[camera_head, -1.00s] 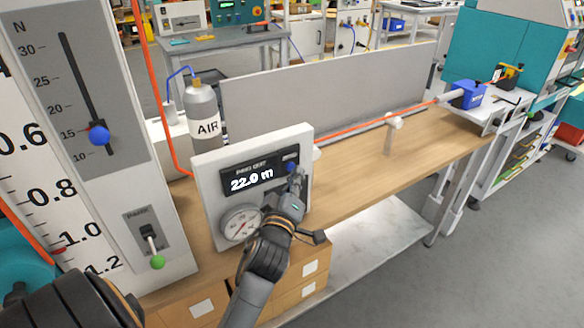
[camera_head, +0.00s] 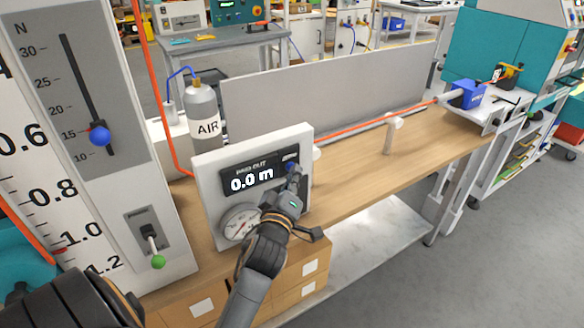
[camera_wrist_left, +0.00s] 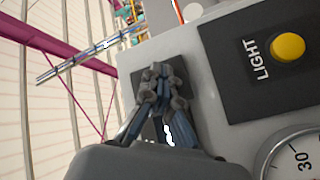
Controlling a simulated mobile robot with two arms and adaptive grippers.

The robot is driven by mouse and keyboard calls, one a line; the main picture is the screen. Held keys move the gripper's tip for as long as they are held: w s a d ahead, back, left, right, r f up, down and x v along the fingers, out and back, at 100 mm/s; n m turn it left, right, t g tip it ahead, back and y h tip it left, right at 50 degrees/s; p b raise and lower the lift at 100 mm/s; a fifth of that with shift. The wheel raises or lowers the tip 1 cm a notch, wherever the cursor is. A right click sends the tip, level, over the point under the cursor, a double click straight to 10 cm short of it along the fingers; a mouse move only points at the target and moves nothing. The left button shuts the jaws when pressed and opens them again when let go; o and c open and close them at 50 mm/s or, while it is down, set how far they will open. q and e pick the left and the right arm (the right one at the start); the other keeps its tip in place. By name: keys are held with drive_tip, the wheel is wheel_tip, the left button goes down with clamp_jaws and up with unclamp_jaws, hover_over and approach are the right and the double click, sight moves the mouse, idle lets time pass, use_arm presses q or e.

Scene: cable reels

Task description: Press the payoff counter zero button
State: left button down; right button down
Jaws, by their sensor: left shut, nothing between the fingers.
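The payoff counter (camera_head: 252,178) is a dark display on a pale upright panel, reading 0.0 m. Its small blue button (camera_head: 290,167) sits at the display's right end, partly covered by my fingertips. My left gripper (camera_head: 295,176) is shut and empty, with its tips at the button; whether they touch it I cannot tell. In the left wrist view the closed fingers (camera_wrist_left: 160,80) stand in front of a dark plate on a grey panel, and they hide the button. My right gripper is not in view.
A round dial (camera_head: 238,224) sits below the display. The left wrist view shows a yellow button (camera_wrist_left: 287,47) marked LIGHT. A tall panel with a blue slider knob (camera_head: 99,136) and a green-tipped lever (camera_head: 157,262) stands left. An orange cable (camera_head: 372,124) runs above the wooden bench (camera_head: 440,148).

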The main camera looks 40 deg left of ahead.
use_arm(q)
drive_tip(key=shift+d, duration=0.1)
drive_tip(key=shift+s+d, duration=0.4)
drive_tip(key=shift+d, duration=0.25)
